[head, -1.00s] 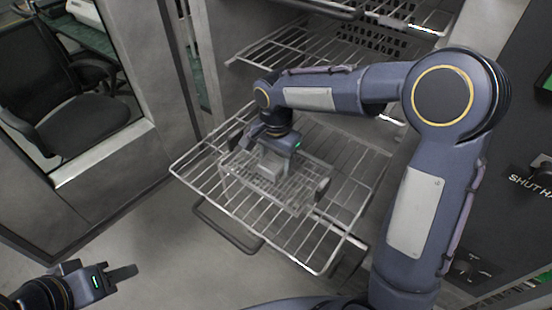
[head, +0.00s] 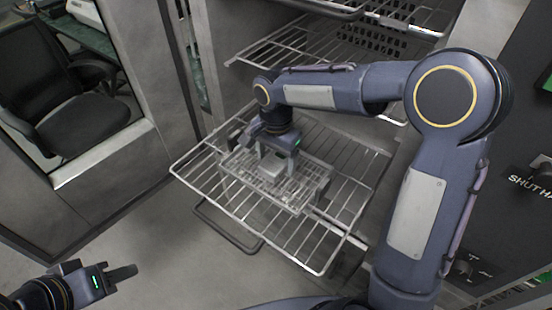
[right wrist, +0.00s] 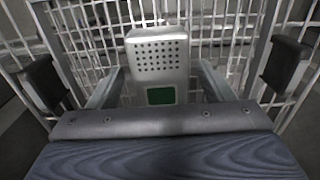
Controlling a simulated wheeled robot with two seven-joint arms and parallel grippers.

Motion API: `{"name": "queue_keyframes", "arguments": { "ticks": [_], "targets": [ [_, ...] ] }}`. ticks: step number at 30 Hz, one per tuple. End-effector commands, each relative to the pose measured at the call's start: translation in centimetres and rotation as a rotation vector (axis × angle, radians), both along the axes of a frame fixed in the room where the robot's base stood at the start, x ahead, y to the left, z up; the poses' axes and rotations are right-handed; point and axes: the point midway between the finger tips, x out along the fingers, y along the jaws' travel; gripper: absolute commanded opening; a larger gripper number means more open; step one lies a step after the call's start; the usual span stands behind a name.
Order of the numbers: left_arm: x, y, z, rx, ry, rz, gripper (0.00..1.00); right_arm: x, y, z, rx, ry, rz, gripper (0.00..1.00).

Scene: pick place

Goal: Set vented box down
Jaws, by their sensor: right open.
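The vented box (head: 272,169) is a small light grey box. In the right wrist view the vented box (right wrist: 158,58) shows rows of round holes and a green patch. It appears to stand inside a fine wire basket (head: 305,200) on a pulled-out wire rack. My right gripper (head: 275,158) is directly above the box. In the right wrist view my right gripper (right wrist: 160,80) is open, with the box between its sides; contact cannot be made out. My left gripper (head: 128,272) is low at the left, away from the rack; its finger gap is unclear.
The wire rack (head: 200,178) sticks out of a metal cabinet, with bare bars around the basket. Another wire shelf (head: 270,52) is above and behind. A dark panel (head: 515,215) stands at the right. Open floor (head: 160,240) lies at the left front.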

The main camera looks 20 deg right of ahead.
Motion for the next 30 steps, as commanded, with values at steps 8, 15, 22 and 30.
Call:
{"name": "queue_keyframes", "arguments": {
  "ticks": [8,15,22,30],
  "targets": [
    [0.0,0.0,0.5,0.0,0.0,0.0,0.36,0.0,0.1,6.0,0.001,-0.005,0.001,0.74],
    [0.0,0.0,0.9,0.0,0.0,0.0,0.36,0.0,0.0,10.1,0.001,-0.003,0.0,0.74],
    [0.0,0.0,0.9,0.0,0.0,0.0,0.36,0.0,0.0,11.3,0.0,0.0,0.001,0.74],
    [0.0,0.0,0.9,0.0,0.0,0.0,0.36,0.0,0.0,11.3,0.0,0.0,0.001,0.74]
  ]
}}
